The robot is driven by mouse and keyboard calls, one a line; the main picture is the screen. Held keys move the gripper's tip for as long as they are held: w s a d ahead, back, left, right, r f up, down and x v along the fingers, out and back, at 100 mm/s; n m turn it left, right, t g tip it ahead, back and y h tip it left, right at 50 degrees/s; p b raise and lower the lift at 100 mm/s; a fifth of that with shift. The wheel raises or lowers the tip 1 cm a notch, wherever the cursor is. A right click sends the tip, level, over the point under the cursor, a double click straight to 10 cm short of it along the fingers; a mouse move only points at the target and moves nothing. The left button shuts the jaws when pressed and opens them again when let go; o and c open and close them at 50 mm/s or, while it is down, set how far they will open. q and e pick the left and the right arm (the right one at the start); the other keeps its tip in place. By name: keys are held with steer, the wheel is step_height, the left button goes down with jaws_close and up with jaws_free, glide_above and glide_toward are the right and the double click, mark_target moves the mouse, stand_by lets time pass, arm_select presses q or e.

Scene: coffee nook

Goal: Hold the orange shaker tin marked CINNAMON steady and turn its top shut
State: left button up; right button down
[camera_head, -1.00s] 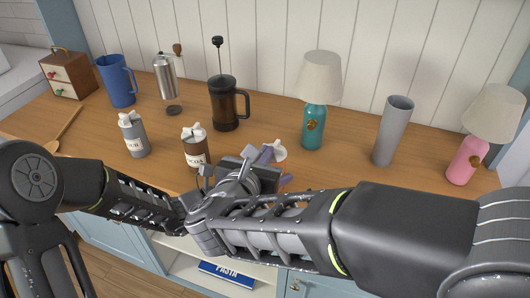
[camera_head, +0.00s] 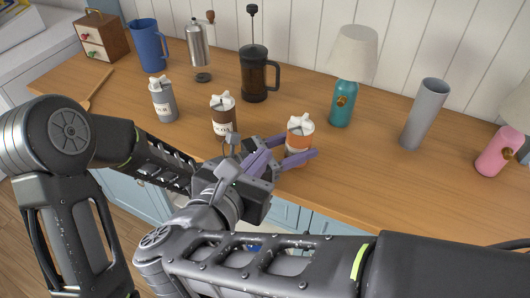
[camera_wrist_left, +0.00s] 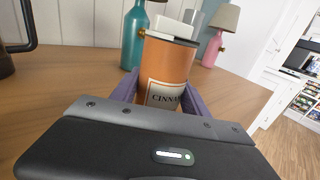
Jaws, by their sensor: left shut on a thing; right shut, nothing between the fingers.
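The orange shaker tin marked CINNAMON (camera_head: 299,140) is upright near the counter's front edge, with a white top (camera_head: 301,122). My left gripper (camera_head: 285,158) has its purple fingers on either side of the tin's body and is shut on it. In the left wrist view the tin (camera_wrist_left: 168,68) stands between the fingers, with part of its label facing me. Its base is hidden there by the gripper. My right gripper is to the left of the left one, among the crossed arm links. It is shut and empty, apart from the tin's top; its fingertips are hard to make out.
A brown shaker (camera_head: 223,118) and a grey shaker (camera_head: 163,102) stand left of the tin. A French press (camera_head: 254,80), teal lamp (camera_head: 343,100) and grey cylinder (camera_head: 424,115) stand behind or right. The wooden counter (camera_head: 375,190) is clear right of the tin.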

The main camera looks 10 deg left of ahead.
arm_select(q)
steer(key=shift+f, duration=0.1)
steer(key=o, duration=1.6)
steer(key=shift+a, duration=0.15)
steer(key=v, duration=1)
steer(key=shift+s+a, duration=0.25)
steer(key=shift+a, duration=0.1)
steer(key=shift+s+a, duration=0.35)
steer(key=shift+a, duration=0.05)
